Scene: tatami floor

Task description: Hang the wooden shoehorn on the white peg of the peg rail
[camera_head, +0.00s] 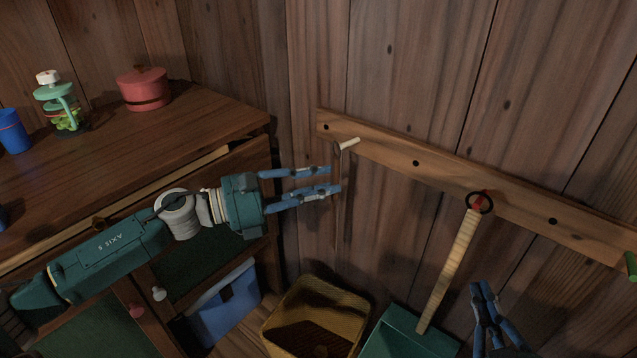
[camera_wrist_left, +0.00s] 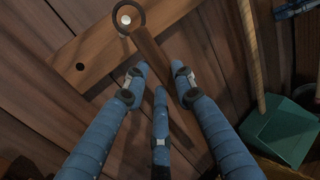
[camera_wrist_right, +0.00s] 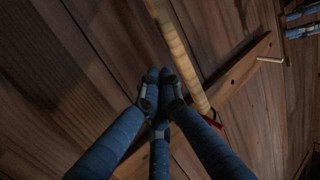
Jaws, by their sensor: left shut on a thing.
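The wooden shoehorn (camera_wrist_left: 158,62) is a dark brown strip with a ring at its top. In the head view the shoehorn (camera_head: 341,205) hangs down, seen nearly edge-on. My left gripper (camera_head: 336,179) is shut on it just below the ring. The white peg (camera_head: 349,144) sticks out near the left end of the peg rail (camera_head: 388,153). In the left wrist view the white peg (camera_wrist_left: 125,19) shows through the ring; I cannot tell how far the ring is over it. My right gripper (camera_head: 483,291) is shut and empty, low on the right.
A pale stick (camera_head: 450,268) hangs by a black ring from the red peg (camera_head: 484,194). A green peg (camera_head: 631,264) is at the right. A wooden cabinet (camera_head: 190,120) stands left.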

